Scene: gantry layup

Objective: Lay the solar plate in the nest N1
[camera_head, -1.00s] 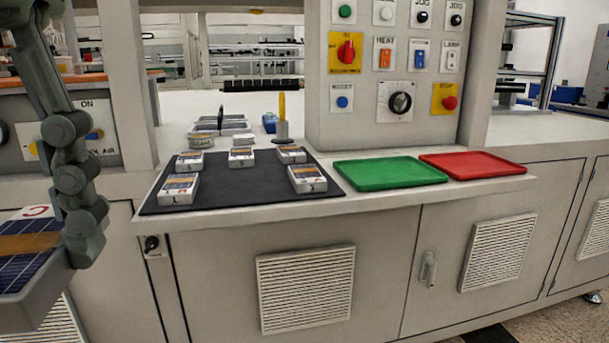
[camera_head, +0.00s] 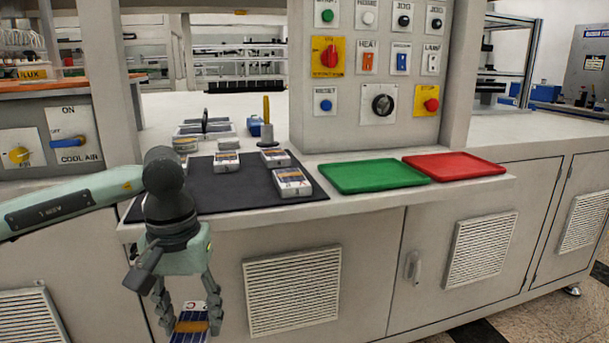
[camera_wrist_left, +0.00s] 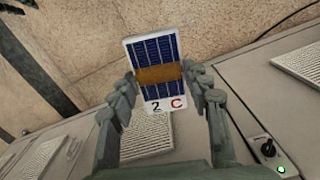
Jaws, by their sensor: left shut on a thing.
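The solar plate (camera_head: 191,328) is a white-edged block with dark blue cells, an orange-brown band and the marks "2" and "C". My left gripper (camera_head: 190,308) is shut on it, below the counter's front edge and in front of the cabinet. In the left wrist view the plate (camera_wrist_left: 152,52) sits between the two fingers (camera_wrist_left: 160,88), its marked end toward the wrist. No nest label for N1 is readable. Grey fixtures (camera_head: 207,127) stand at the back of the counter, but I cannot tell whether N1 is among them. My right gripper is out of view.
A yellow-handled tool (camera_head: 266,112) stands behind the mat, beside the control panel (camera_head: 372,75).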

